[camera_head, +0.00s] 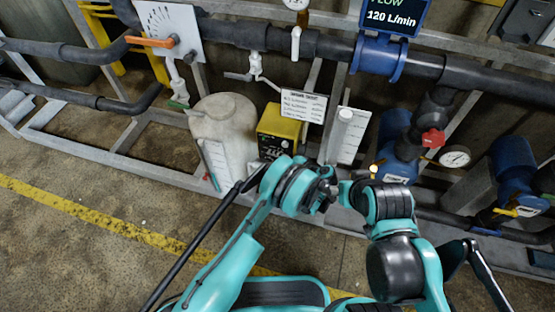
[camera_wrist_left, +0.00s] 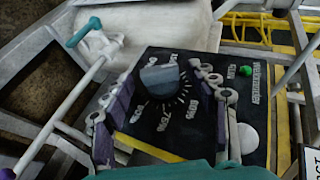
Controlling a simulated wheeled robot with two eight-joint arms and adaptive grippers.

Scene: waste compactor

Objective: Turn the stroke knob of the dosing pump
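The dosing pump (camera_head: 279,133) is a yellow box with a dark front panel, behind my left wrist in the head view. In the left wrist view its black panel (camera_wrist_left: 176,125) fills the middle. The stroke knob (camera_wrist_left: 160,79) is grey and round, with a white percent scale around it. My left gripper (camera_wrist_left: 162,75) is open, with one finger on each side of the knob. Gaps show between the fingers and the knob; depth is hard to judge. My right arm (camera_head: 388,203) is bent at the right of the head view; its gripper's opening cannot be made out.
A white tank (camera_head: 224,130) stands left of the pump. A white label card (camera_head: 303,106) and a clear column (camera_head: 340,133) are close on the right. A green light (camera_wrist_left: 246,70) and a pale round button (camera_wrist_left: 247,138) sit beside the knob. Pipes run above.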

